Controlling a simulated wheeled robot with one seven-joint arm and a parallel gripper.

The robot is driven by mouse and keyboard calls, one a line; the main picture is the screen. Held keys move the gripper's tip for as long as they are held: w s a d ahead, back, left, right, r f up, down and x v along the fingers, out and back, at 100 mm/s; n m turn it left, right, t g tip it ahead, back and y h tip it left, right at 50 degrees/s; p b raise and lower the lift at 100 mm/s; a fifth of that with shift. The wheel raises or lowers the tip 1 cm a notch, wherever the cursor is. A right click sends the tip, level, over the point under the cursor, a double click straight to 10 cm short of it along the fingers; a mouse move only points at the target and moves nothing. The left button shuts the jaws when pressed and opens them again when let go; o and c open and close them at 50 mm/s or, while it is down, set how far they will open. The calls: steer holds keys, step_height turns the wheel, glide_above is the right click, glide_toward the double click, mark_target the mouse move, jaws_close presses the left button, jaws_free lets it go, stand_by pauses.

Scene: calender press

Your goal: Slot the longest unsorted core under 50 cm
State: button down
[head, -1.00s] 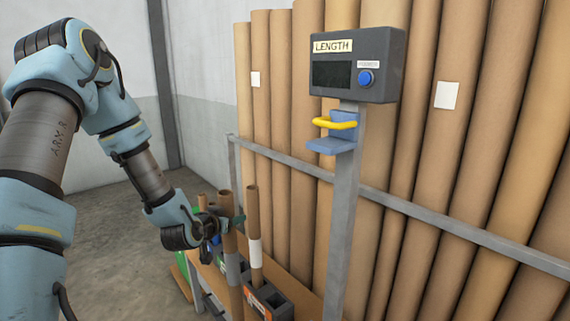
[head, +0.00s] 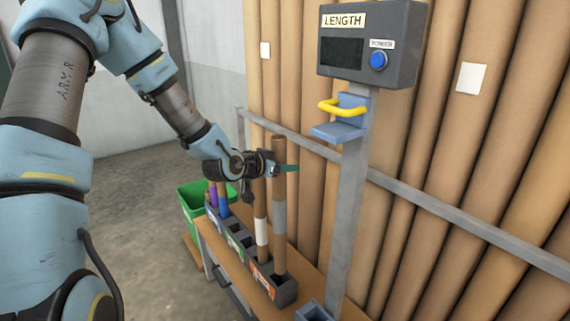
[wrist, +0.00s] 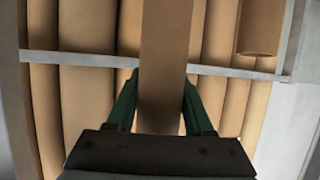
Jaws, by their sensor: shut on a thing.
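My gripper (head: 288,168) is shut on a brown core with a grey band (head: 279,214), gripping it near its top and holding it upright. The core also shows between the dark green fingers in the wrist view (wrist: 164,60). Its lower end is at the orange-labelled rack (head: 285,291); I cannot tell whether it is inside a slot or just above one. Another brown core with a white band (head: 262,232) stands in that rack, just left of the held core and partly behind my gripper.
Left along the bench (head: 243,272) are a green-labelled rack (head: 236,243) and a rack with purple and blue cores (head: 222,200). A green bin (head: 190,203) is beyond. A length gauge (head: 370,45) on a post stands right. Tall tubes (head: 430,150) lean behind a rail.

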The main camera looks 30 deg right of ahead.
steer(key=shift+f+b, duration=3.4)
steer(key=shift+f, duration=0.95)
steer(key=shift+f+b, duration=1.95)
steer(key=shift+f, duration=0.35)
steer(key=shift+c, duration=1)
jaws_free()
steer(key=shift+a, duration=0.1)
steer(key=b+v, duration=0.1)
steer(key=v, duration=0.9)
steer(key=shift+s+a+r, duration=0.1)
steer(key=shift+s+a, duration=0.1)
steer(key=shift+a, duration=0.1)
